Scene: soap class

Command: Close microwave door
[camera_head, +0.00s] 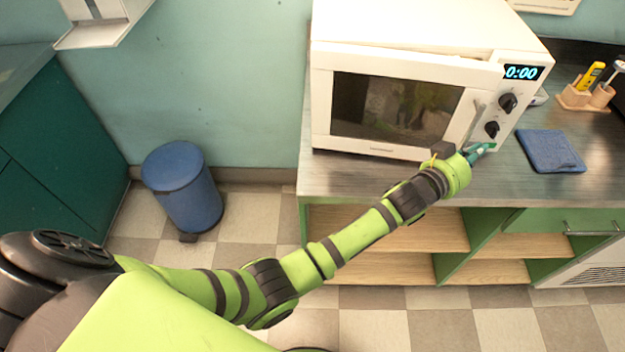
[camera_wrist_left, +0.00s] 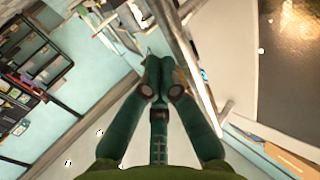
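The white microwave (camera_head: 425,22) stands on the counter in the head view. Its door (camera_head: 322,100) has a dark window and a light handle (camera_head: 472,122) along its right side. The door looks slightly ajar, with its top edge standing a little off the body. My left gripper (camera_head: 481,150) is at the lower right of the door, close to the handle's lower end and below the knobs. In the left wrist view, the left gripper's (camera_wrist_left: 157,77) green fingers are together with nothing seen between them. A light bar (camera_wrist_left: 185,55) runs just right of them; contact cannot be told. My right gripper is out of view.
A blue folded cloth (camera_head: 551,151) lies on the counter (camera_head: 350,180) right of the microwave. A wooden holder (camera_head: 575,97) with utensils stands behind it. Open shelves (camera_head: 400,232) are below. A blue bin (camera_head: 185,190) stands on the floor at left.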

